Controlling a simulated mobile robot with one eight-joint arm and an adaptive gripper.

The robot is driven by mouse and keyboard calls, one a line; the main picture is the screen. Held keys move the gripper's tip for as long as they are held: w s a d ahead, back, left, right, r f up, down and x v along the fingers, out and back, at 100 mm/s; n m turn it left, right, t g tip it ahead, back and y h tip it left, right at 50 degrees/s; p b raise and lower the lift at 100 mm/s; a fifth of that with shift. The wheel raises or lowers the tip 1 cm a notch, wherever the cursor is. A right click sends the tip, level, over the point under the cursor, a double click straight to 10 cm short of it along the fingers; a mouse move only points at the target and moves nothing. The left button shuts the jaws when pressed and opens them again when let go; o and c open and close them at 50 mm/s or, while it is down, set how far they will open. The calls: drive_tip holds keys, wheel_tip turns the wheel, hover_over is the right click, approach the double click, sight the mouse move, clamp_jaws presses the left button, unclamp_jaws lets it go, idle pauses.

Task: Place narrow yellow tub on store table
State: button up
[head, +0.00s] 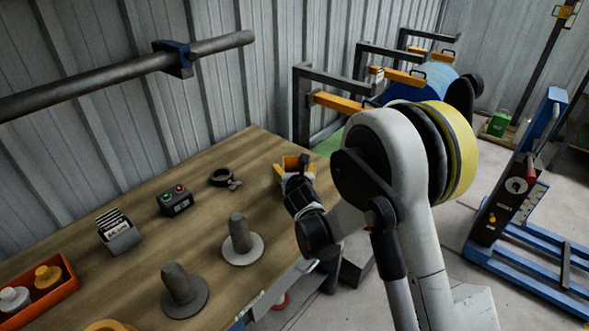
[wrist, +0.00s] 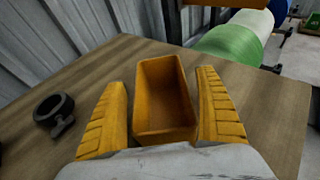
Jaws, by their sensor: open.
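The narrow yellow tub (wrist: 165,98) stands upright and empty on the wooden table (wrist: 80,84), near its far end. In the wrist view my gripper (wrist: 165,105) is open, with one yellow finger on each side of the tub and a gap showing at the right finger. The left finger is close to the tub wall; I cannot tell if it touches. In the head view the tub (head: 291,164) is partly hidden behind my gripper (head: 297,178).
A dark ring clamp (head: 222,177), a button box (head: 175,200), a card holder (head: 118,236) and two grey spindles (head: 240,236) stand on the table. An orange tray (head: 40,290) with bottles is at the left. A blue lift stacker (head: 515,200) stands on the floor at right.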

drive_tip(key=p+v, duration=0.4)
drive_tip(key=v, duration=0.8)
drive_tip(key=s+d+r+m+g+h, duration=0.1)
drive_tip(key=s+d+r+m+g, duration=0.1)
drive_tip(key=s+d+r+m, duration=0.45)
drive_tip(key=s+d+r+m+g+h, duration=0.1)
drive_tip(key=s+d+r+m+h, duration=0.15)
drive_tip(key=d+m, duration=0.7)
drive_tip(key=s+d+r+m+g+y, duration=0.1)
drive_tip(key=s+d+m+g, duration=0.1)
drive_tip(key=s+m, duration=0.7)
drive_tip(key=s+d+r+m+g, duration=0.1)
drive_tip(key=s+d+m, duration=0.1)
drive_tip(key=s+m, duration=0.8)
drive_tip(key=shift+s+d+m+g+y, duration=0.3)
drive_tip(key=shift+d+m+g+y, duration=0.1)
drive_tip(key=shift+m, duration=0.8)
drive_tip(key=shift+a, duration=0.1)
